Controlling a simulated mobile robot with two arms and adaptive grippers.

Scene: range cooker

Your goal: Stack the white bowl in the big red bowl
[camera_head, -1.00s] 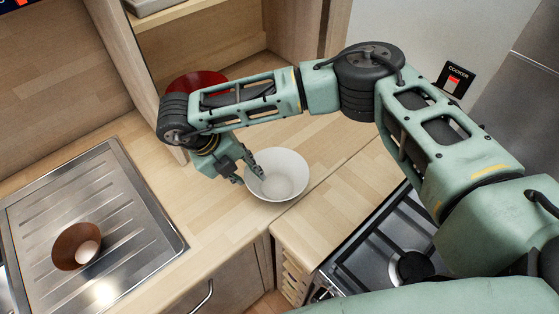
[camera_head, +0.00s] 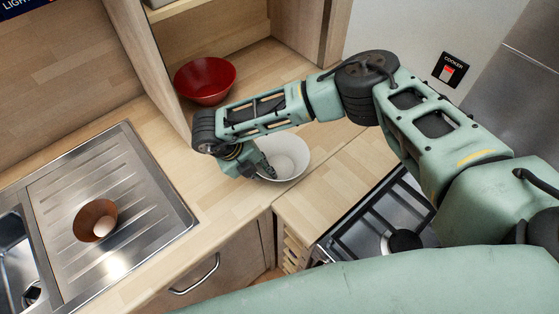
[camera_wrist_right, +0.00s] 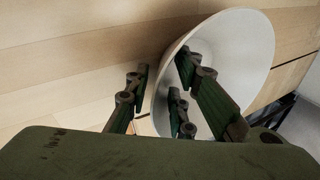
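The white bowl (camera_head: 289,153) appears to rest upright on the wooden counter, beside my right gripper (camera_head: 265,170). In the right wrist view, the white bowl (camera_wrist_right: 238,55) is large. My right gripper (camera_wrist_right: 158,88) has its fingers apart and straddling the near rim, one finger outside and the others inside the bowl. A gap shows between fingers and rim. The big red bowl (camera_head: 205,82) stands upright and looks empty on the counter at the back left, behind my right forearm. My left gripper is not in view.
A metal sink drainer (camera_head: 150,215) at the left holds a brown bowl (camera_head: 88,213) with an egg (camera_head: 103,227). The gas hob (camera_head: 375,225) is at the right. Wooden cupboard walls (camera_head: 170,60) flank the red bowl. Counter in front of the white bowl is clear.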

